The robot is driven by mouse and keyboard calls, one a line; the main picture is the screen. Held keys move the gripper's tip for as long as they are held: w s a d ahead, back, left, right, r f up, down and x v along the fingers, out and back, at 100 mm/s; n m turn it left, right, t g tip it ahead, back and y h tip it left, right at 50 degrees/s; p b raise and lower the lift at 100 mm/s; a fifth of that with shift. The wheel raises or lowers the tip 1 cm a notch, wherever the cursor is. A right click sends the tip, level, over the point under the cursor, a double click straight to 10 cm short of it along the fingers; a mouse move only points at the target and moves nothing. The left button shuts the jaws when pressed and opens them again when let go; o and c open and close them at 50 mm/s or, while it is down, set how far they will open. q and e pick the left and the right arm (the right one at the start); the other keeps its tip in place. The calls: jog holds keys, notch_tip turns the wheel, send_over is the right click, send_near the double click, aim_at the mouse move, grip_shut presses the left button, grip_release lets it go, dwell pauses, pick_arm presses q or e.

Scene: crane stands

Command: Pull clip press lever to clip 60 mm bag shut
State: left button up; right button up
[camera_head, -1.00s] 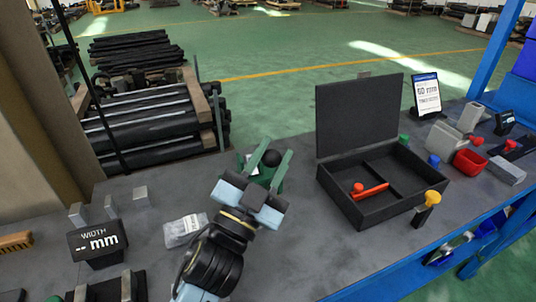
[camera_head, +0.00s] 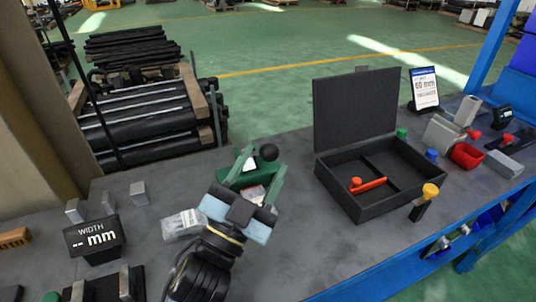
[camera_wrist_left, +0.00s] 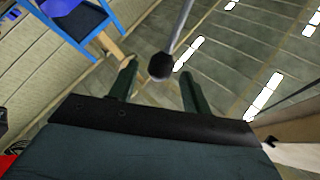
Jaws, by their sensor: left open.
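The green clip press (camera_head: 262,169) stands on the bench, partly hidden behind my left gripper. Its lever ends in a black ball knob (camera_head: 268,152). My left gripper (camera_head: 266,159) is open, with its two green fingers pointing away toward the knob. In the left wrist view the knob (camera_wrist_left: 161,66), on a grey rod, shows between the fingertips (camera_wrist_left: 158,84), apart from both. A clear bag (camera_head: 182,225) lies on the bench left of the gripper. A pale patch with red marks shows between the fingers; I cannot tell what it is. My right gripper is not in view.
A width display (camera_head: 95,238) reading "-- mm" stands at left, near small grey blocks. An open black case (camera_head: 338,196) holding a red tool stands at right. A yellow-knobbed tool (camera_head: 424,203) stands by the case.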

pick_arm(q)
jog(key=v, duration=0.4)
jog(key=shift+s, duration=0.15)
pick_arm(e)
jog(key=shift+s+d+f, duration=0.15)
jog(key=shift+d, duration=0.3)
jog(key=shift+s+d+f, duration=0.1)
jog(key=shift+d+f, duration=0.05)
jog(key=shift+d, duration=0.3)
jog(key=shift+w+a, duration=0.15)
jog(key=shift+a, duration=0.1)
